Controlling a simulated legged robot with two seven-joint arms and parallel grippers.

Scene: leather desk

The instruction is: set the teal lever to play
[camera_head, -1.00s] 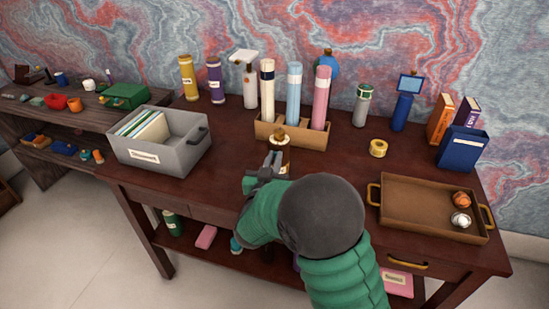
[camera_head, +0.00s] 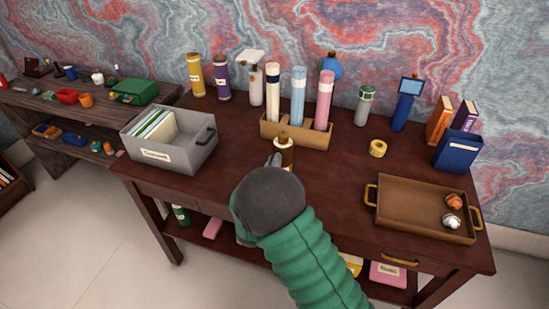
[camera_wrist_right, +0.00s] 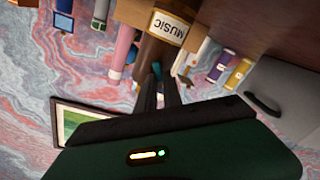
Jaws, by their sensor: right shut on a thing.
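A dark brown, upright music device (camera_head: 284,158) with a brown knob on top stands near the front middle of the desk; my arm hides its lower part. In the right wrist view it appears upside down, and its label (camera_wrist_right: 168,26) reads MUSIC. The teal lever (camera_wrist_right: 158,71) shows as a small teal piece at the device's side, between my right gripper's fingertips. My right gripper (camera_wrist_right: 165,86) is shut on it. In the head view only the grey tips of my right gripper (camera_head: 274,160) show beyond my dark wrist. The lever is hidden there. My left gripper is not in view.
A tan rack (camera_head: 275,133) with tall cylinders stands just behind the device. A grey bin (camera_head: 195,163) with papers is to the left. A yellow tape roll (camera_head: 377,148) and a brown tray (camera_head: 405,222) with two balls are to the right.

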